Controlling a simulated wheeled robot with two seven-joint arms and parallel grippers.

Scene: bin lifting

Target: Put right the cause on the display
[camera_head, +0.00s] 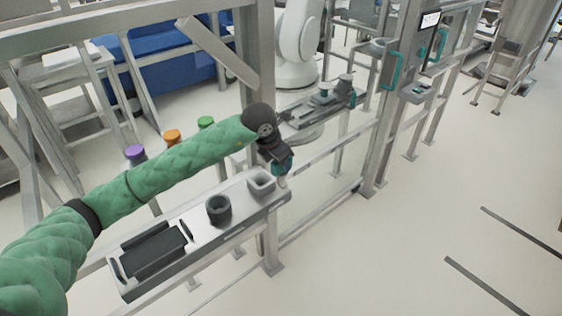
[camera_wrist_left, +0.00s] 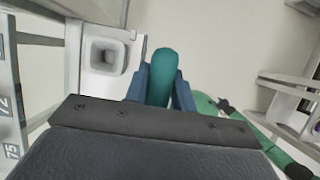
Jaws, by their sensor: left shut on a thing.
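The display (camera_head: 430,20) is a small lit screen on the grey post at the upper right; its text is too small to read. My left gripper (camera_head: 284,166) is beside the far right end of a narrow bench (camera_head: 237,196), close to a light square-mouthed cup (camera_head: 261,183). In the left wrist view, my left gripper (camera_wrist_left: 161,88) is shut on a teal rounded piece (camera_wrist_left: 164,68). The square cup (camera_wrist_left: 104,55) shows just left of the fingers there. The lower end of the teal piece is hard to make out. My right gripper is not in view.
A dark round cup (camera_head: 219,209) and a black tray (camera_head: 154,252) are on the bench. Purple (camera_head: 135,153), orange (camera_head: 172,136) and green (camera_head: 205,122) caps stand behind my arm. Teal handles (camera_head: 392,70) are on the frame by the display. The floor at right is mostly clear.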

